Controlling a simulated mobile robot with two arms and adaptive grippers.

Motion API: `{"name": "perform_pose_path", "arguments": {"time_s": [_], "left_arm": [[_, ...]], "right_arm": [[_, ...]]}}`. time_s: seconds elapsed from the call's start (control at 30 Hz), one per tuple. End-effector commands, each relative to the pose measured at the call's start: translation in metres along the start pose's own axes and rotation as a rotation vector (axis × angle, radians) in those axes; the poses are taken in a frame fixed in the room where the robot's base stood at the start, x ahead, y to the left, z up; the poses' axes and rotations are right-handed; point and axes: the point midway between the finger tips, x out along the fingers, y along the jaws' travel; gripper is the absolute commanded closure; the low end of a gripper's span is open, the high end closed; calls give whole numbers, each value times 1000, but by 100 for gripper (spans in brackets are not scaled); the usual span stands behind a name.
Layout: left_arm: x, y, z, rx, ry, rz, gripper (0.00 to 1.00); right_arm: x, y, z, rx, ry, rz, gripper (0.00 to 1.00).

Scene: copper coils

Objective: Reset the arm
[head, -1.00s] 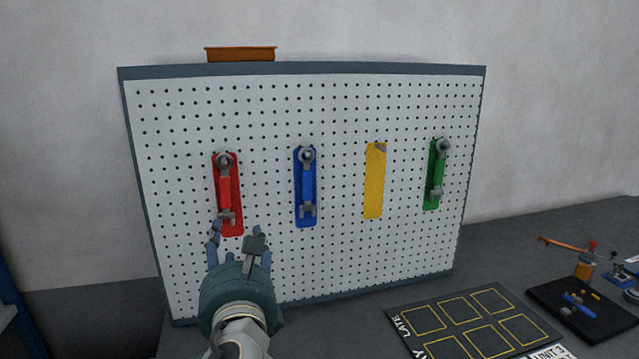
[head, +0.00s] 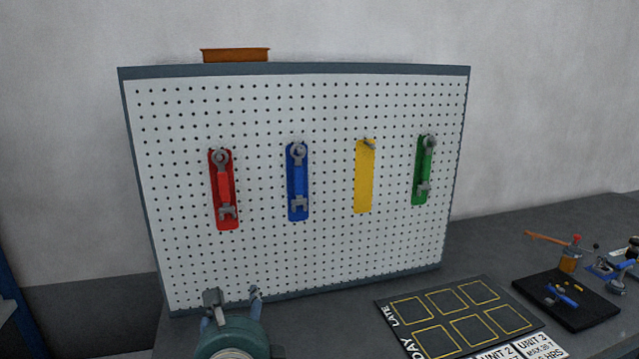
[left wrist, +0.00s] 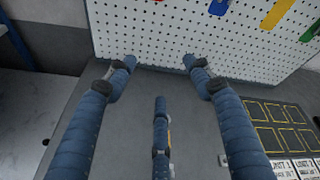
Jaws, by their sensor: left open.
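My left gripper (head: 233,294) is low at the bottom of the head view, in front of the pegboard's lower edge. Its blue-grey fingers are spread. The left wrist view shows the same gripper (left wrist: 159,68) open, with nothing between its fingers. The red-backed wrench (head: 224,190) hangs on the pegboard (head: 260,245) well above the gripper, apart from it. My right gripper is not in view.
A blue wrench (head: 298,182) and a green wrench (head: 424,170) hang on the board. The yellow strip (head: 364,180) holds no wrench. A black mat with yellow squares (head: 440,340) and a dark tray (head: 590,318) lie on the bench at right.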

Motion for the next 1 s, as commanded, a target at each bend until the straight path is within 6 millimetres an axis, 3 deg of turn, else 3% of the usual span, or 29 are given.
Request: {"name": "perform_pose_path", "arguments": {"time_s": [0.23, 0.43, 0.6, 1.0], "left_arm": [[-17, 96, -80, -553, 209, 244, 48], [-61, 196, -141, -1127, 239, 587, 48], [-98, 256, -166, -1449, 152, 809, 48], [-176, 347, -190, -1892, -154, 1138, 48]], "right_arm": [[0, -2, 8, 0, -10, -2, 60], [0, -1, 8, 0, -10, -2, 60], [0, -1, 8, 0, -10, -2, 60], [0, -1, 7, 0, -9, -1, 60]]}}
